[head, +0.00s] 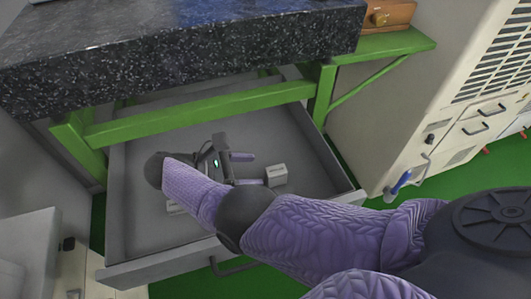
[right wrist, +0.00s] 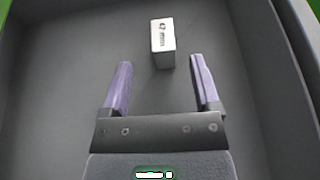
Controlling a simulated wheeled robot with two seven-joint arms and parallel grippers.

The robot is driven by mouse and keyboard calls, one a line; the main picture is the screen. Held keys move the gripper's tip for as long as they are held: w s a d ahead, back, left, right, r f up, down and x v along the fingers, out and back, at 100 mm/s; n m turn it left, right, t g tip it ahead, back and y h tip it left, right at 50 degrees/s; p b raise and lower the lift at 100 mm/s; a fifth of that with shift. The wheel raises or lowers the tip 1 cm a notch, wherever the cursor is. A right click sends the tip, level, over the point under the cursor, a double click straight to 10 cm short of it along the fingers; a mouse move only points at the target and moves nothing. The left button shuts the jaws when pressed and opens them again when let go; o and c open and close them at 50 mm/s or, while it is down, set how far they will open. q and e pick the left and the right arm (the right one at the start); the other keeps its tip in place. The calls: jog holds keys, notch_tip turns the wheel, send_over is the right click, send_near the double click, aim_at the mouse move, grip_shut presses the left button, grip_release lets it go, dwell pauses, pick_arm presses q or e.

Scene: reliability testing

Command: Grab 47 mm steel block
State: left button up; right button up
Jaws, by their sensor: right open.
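A small light grey block (head: 276,175) lies on the floor of the open drawer. In the right wrist view the block (right wrist: 162,40) has a white top face with a dark label ending in "mm"; the number is hard to read. My right gripper (head: 252,170) is inside the drawer, open and empty, just left of this block. In the right wrist view its two purple fingers (right wrist: 160,72) point toward the block, which lies around and beyond the fingertips, between their lines. My left gripper is out of view.
The grey drawer (head: 130,245) has raised walls on its sides and front. A speckled dark stone tabletop (head: 180,50) on a green frame (head: 200,113) overhangs the drawer's back. A cream cabinet (head: 400,110) stands to the right.

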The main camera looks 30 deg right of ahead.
aim_at(275, 170)
jog(key=x, duration=0.2)
jog(key=p+x, duration=0.1)
jog(key=x, duration=0.4)
jog(key=shift+s+d+r, duration=0.15)
jog(key=shift+s+d, duration=0.25)
jog(key=shift+d, duration=0.25)
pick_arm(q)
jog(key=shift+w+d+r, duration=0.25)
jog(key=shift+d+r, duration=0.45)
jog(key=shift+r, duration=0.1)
pick_arm(e)
jog(key=shift+f, duration=0.25)
jog(key=c, duration=0.4)
grip_shut()
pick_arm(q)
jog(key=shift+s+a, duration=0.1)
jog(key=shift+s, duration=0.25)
